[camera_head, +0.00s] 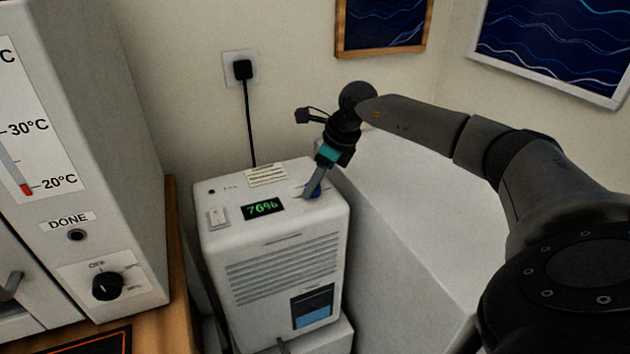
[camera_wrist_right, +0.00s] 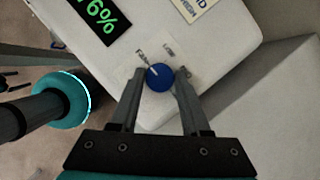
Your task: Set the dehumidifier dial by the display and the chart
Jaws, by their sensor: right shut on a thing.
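The white dehumidifier (camera_head: 275,235) stands against the wall, and its top carries a green display (camera_head: 263,208) reading 76%. Its blue dial (camera_head: 315,190) is at the right of the top, partly hidden by my right gripper (camera_head: 309,194). In the right wrist view the dial (camera_wrist_right: 159,77) sits between the fingertips of my right gripper (camera_wrist_right: 160,76), which is shut on it. A light pointer line on the dial points up and left, toward a small label. A small chart label (camera_head: 266,175) lies at the back of the top; its text is too small to read. My left gripper is out of view.
At the left stands a grey cabinet (camera_head: 110,190) with a thermometer panel, a DONE button and a black knob (camera_head: 107,286). A white block (camera_head: 400,220) stands right of the dehumidifier. A black plug (camera_head: 242,69) with a cord is in the wall socket.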

